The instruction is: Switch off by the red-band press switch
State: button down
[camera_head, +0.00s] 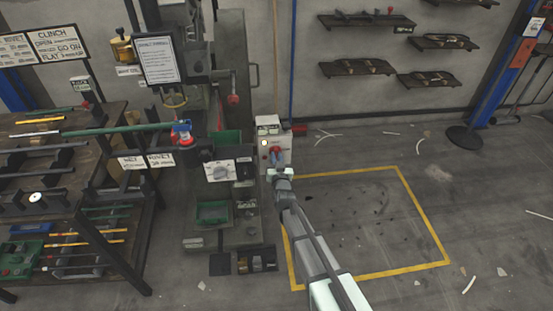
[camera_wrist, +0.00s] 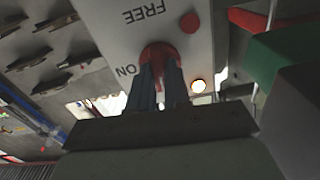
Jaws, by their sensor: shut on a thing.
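The switch box (camera_head: 268,128) is a pale upright panel on the right side of the press. It carries a red knob (camera_head: 276,153) and a lit lamp (camera_head: 265,143). In the wrist view the panel shows upside down, with the words ON and FREE, a red dot (camera_wrist: 189,22) and the glowing lamp (camera_wrist: 199,86). My gripper (camera_head: 279,170) reaches the panel from the front. In the wrist view its two fingers (camera_wrist: 158,82) are shut on the red knob (camera_wrist: 156,54), one on each side. The fingers partly hide the knob and the lettering near ON.
A rack of rods and tools (camera_head: 60,170) stands at the left. A yellow floor outline (camera_head: 425,215) encloses mostly clear floor at the right. Wall shelves (camera_head: 357,68) hang behind.

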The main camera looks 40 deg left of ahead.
jog(key=shift+n, duration=0.6)
jog(key=c, duration=1.1)
grip_release()
jog(key=shift+s+d, duration=0.1)
jog(key=v, duration=1.3)
jog(key=shift+s+d, duration=0.2)
